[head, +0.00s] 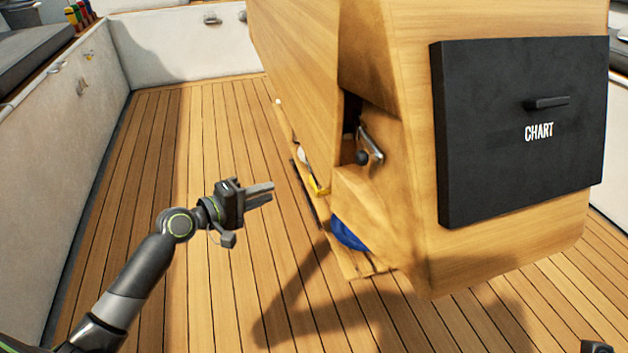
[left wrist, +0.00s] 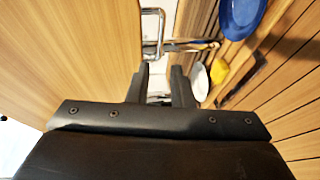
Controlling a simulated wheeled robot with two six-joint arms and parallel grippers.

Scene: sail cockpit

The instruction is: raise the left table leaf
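The left table leaf (head: 290,70) is a wooden panel that hangs down steeply along the left side of the table (head: 385,225). It also fills the left of the left wrist view (left wrist: 70,50). A bent metal bracket (head: 371,145) with a dark knob (head: 361,158) sits in a gap at the table's near end. A bent metal rod (left wrist: 160,40) shows beyond my fingers in the left wrist view. My left gripper (head: 262,193) is open and empty, left of the leaf and apart from it. Only a dark piece, perhaps of my right gripper (head: 597,347), shows at the bottom edge.
A blue dish (head: 347,235), a yellow item (head: 318,187) and a white dish (left wrist: 200,80) are low in the table's base. A black CHART panel (head: 520,125) is on the near end. The plank floor (head: 170,130) left of the table is clear, bounded by a white wall (head: 60,160).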

